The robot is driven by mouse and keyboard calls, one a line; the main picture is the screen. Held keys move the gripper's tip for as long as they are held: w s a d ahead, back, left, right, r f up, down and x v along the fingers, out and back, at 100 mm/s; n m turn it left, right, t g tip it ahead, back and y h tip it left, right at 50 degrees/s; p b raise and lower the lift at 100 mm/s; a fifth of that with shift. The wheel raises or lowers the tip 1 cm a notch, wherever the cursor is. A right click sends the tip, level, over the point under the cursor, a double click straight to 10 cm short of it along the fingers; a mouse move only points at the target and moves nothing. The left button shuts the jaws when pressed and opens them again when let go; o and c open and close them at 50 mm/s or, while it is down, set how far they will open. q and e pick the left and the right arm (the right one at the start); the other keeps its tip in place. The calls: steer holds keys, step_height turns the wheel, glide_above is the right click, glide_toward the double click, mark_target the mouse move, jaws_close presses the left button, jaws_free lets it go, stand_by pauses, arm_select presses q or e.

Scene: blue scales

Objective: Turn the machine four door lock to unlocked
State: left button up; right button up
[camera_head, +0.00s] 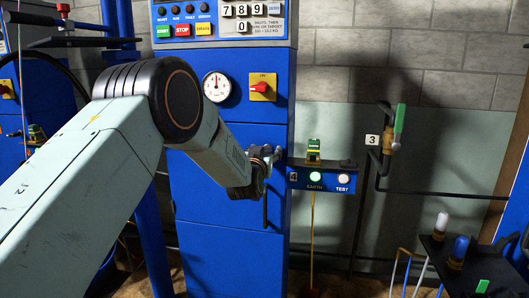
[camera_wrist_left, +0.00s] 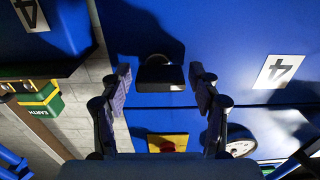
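The machine four door is part of the blue cabinet (camera_head: 225,215), marked 4 in the left wrist view (camera_wrist_left: 278,71). A black lock knob (camera_wrist_left: 160,77) stands out from the blue face in that view. My left gripper (camera_wrist_left: 163,82) is open, with one finger on each side of the knob and a visible gap on both sides. In the head view my left gripper (camera_head: 268,154) is at the cabinet's right edge and hides the knob there. I cannot read the lock's setting. My right gripper is not in view.
A gauge (camera_head: 217,86) and a red switch on a yellow plate (camera_head: 262,87) sit above the gripper. An earth/test box (camera_head: 325,180) is close on the right. A black vertical handle (camera_head: 265,210) is below the gripper. A pipe valve (camera_head: 398,125) stands further right.

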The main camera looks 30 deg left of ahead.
arm_select(q)
steer(key=c, duration=1)
steer(key=m+p, duration=0.3)
steer(key=shift+d+r+m+p, duration=0.1)
steer(key=shift+r+m+p, duration=0.1)
steer(key=shift+m+p, duration=0.2)
steer(key=m+p, duration=0.3)
steer(key=m, duration=0.1)
steer(key=m+p, duration=0.1)
steer(key=m, duration=0.2)
steer(key=m+p, duration=0.1)
steer(key=m, duration=0.1)
steer(key=shift+w+d+f+m+p, duration=0.1)
steer(key=shift+d+m+p, duration=0.05)
steer(key=shift+m+p, duration=0.25)
steer(key=shift+d+f+m+p, duration=0.1)
steer(key=shift+m+p, duration=0.6)
steer(key=shift+m, duration=1.6)
